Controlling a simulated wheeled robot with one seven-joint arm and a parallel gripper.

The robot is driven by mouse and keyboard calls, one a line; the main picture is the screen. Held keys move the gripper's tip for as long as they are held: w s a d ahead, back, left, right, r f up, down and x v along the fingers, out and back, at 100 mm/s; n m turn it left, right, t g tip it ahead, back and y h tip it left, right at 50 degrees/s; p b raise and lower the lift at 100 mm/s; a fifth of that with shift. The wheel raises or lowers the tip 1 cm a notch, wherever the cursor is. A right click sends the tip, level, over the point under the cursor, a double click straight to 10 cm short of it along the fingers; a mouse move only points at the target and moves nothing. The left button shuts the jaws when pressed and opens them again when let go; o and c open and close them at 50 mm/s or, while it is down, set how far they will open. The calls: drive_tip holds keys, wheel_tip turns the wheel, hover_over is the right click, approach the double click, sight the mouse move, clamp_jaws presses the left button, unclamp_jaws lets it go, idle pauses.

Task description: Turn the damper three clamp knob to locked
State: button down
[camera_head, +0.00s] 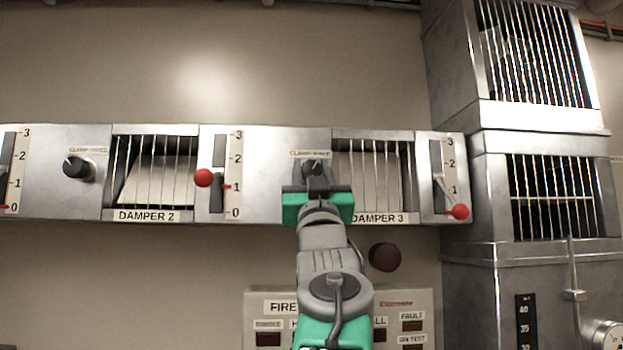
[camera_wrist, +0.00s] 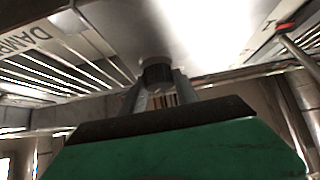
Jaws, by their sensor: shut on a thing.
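The damper three clamp knob (camera_head: 313,167) is a small dark knob on the metal panel, just left of the DAMPER 3 grille. Its lower part is hidden by my gripper (camera_head: 317,185) in the head view. In the wrist view the dark ribbed knob (camera_wrist: 157,76) sits against the panel, and my gripper (camera_wrist: 157,88) is shut on it with a finger at each side. The small label above the knob is too blurred to read fully. The knob's pointer angle is hard to tell.
The damper 2 lever's red ball (camera_head: 204,178) is to the left. Another clamp knob (camera_head: 78,167) is at far left. A fire panel (camera_head: 262,296) and a dark red round object (camera_head: 384,257) are below.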

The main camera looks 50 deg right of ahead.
drive_tip(key=n+t+y, duration=0.2)
drive_tip(key=n+y, duration=0.1)
drive_tip(key=n, duration=0.1)
drive_tip(key=n+t+y, duration=0.2)
drive_tip(key=n+y, duration=0.1)
drive_tip(key=n, duration=0.1)
drive_tip(key=shift+s+d+y+b, duration=0.1)
drive_tip(key=shift+d+y+b, duration=0.1)
drive_tip(key=shift+y+b, duration=0.15)
drive_tip(key=n+y, duration=0.2)
drive_tip(key=n+t+y+p, duration=0.1)
drive_tip(key=n+y, duration=0.1)
drive_tip(key=n, duration=0.1)
drive_tip(key=shift+r+n+y+p, duration=0.2)
drive_tip(key=shift+n+y+p, duration=0.05)
drive_tip(key=shift+n+p, duration=0.05)
drive_tip(key=n+y+p, duration=0.1)
drive_tip(key=n+p, duration=0.1)
drive_tip(key=n+y+p, duration=0.2)
drive_tip(key=n+g+y+p, duration=0.1)
drive_tip(key=n+y+p, duration=0.1)
drive_tip(key=shift+a+r+n, duration=0.1)
drive_tip(key=shift+r+n, duration=0.15)
drive_tip(key=shift+n, duration=0.05)
drive_tip(key=shift+a+f+n+g+y+p, duration=0.1)
drive_tip(key=shift+f+n+g+y+p, duration=0.25)
drive_tip(key=shift+n+g+y+p, duration=0.6)
drive_tip(key=shift+f+n+p, duration=0.1)
drive_tip(key=shift+n+p, duration=0.55)
drive_tip(key=shift+p, duration=0.05)
